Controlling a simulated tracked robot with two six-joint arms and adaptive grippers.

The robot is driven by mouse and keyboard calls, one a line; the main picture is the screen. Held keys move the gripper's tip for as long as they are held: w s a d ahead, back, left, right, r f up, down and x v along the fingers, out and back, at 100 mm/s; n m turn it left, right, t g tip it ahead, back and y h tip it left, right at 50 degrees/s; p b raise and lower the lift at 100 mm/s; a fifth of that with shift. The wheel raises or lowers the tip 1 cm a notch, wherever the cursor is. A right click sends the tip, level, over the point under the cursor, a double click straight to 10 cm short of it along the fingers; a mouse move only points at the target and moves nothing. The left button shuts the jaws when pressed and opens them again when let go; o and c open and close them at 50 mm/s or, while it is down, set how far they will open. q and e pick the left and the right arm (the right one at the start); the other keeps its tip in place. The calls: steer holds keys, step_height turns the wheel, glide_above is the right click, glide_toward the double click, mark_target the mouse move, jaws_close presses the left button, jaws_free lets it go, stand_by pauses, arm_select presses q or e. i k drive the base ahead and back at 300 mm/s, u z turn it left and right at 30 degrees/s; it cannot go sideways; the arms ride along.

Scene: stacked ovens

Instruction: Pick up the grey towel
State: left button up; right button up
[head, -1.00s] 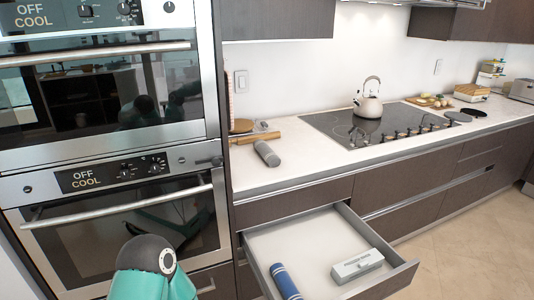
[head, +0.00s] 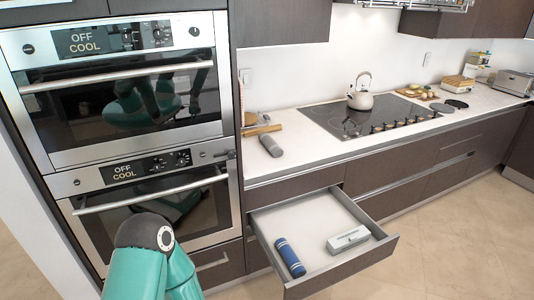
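A grey rolled towel (head: 270,146) lies on the white countertop, near its front left end, above the open drawer. A blue rolled towel (head: 289,257) with pale stripes lies inside the open drawer (head: 265,221). No gripper shows in the head view. Only a teal and dark arm link of mine stands at the bottom left, in front of the lower oven.
Stacked ovens (head: 127,83) stand at the left, both doors closed. A white box (head: 348,239) lies in the drawer, which juts out below the counter. A wooden rolling pin (head: 262,130) lies behind the grey towel. A kettle (head: 360,100) stands on the cooktop (head: 340,122).

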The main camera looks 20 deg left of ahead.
mark_target(275, 149)
steer(key=u, duration=0.05)
steer(key=i, duration=0.5)
steer(key=u, duration=0.65)
steer(key=i, duration=1.05)
steer(key=u, duration=0.85)
steer(key=k, duration=0.75)
steer(key=u, duration=0.15)
steer(key=i, duration=0.85)
steer(key=z, duration=0.1)
